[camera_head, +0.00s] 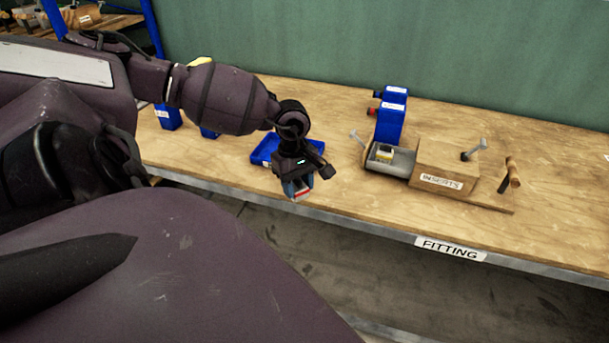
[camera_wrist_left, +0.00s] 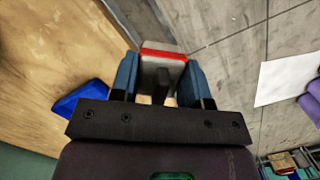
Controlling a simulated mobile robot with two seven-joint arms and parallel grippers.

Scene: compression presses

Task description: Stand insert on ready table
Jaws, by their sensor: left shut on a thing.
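My left gripper (camera_head: 300,189) is shut on a pale insert with a red band, over the front edge of the wooden table in the head view. In the left wrist view the insert (camera_wrist_left: 163,63) sits between the two blue finger pads of the gripper (camera_wrist_left: 160,80), its red band across the top. The lower part of the insert is hidden by the gripper. The table in front of me carries a sign reading FITTING (camera_head: 450,249). No table marked ready can be made out. My right gripper is not in view.
A blue tray (camera_head: 263,152) lies on the table just behind my gripper. To the right stand a wooden box labelled INSERTS (camera_head: 444,166), a blue block (camera_head: 391,118) and a wooden-handled tool (camera_head: 511,175). Grey floor lies in front; a blue-framed shelf (camera_head: 152,28) stands at the far left.

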